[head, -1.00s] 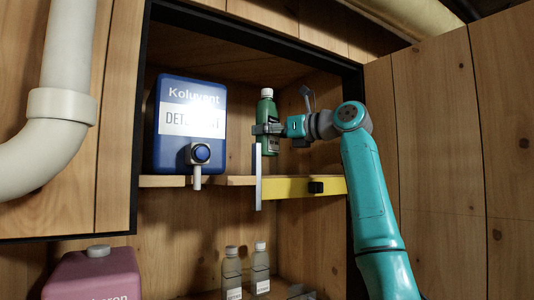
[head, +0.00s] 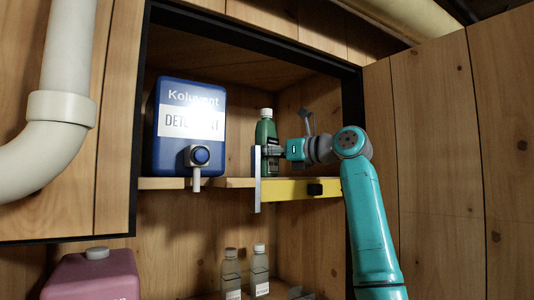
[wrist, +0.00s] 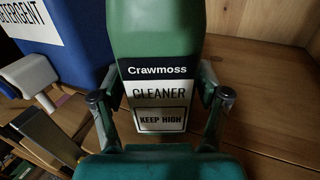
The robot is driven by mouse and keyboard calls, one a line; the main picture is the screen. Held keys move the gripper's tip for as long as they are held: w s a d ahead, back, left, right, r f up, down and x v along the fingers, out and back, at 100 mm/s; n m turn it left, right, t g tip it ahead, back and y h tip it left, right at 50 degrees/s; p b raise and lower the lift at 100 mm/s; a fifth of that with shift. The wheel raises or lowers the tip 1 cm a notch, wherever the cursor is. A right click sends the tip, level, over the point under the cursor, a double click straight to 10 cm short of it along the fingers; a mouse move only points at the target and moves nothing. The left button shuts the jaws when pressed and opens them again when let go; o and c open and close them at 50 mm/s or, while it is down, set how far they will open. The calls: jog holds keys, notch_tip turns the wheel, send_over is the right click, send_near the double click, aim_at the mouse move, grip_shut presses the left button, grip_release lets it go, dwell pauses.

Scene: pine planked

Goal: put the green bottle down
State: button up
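The green bottle (head: 266,132) has a white cap and a label reading "Crawmoss CLEANER KEEP HIGH". It stands upright at the upper shelf (head: 238,182), right of the blue detergent container. My gripper (head: 272,150) reaches it from the right. In the wrist view, the fingers of my gripper (wrist: 162,97) are closed against both sides of the green bottle (wrist: 155,45), at the height of its label. The bottle's base is low, at about shelf level. The objects at the shelf edge partly hide it, so I cannot tell whether it touches the board.
The blue detergent container (head: 187,125) with a tap stands to the left. A yellow bar (head: 295,189) and an upright grey strip (head: 257,182) are at the shelf's front edge. Below are clear bottles (head: 231,270) and a pink container (head: 92,278). The cabinet has a dark frame.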

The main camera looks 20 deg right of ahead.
jog(key=shift+o, duration=0.4)
jog(key=shift+r, duration=0.1)
jog(key=shift+s+d, duration=0.2)
jog(key=v, duration=1.1)
jog(key=shift+s+d, duration=0.15)
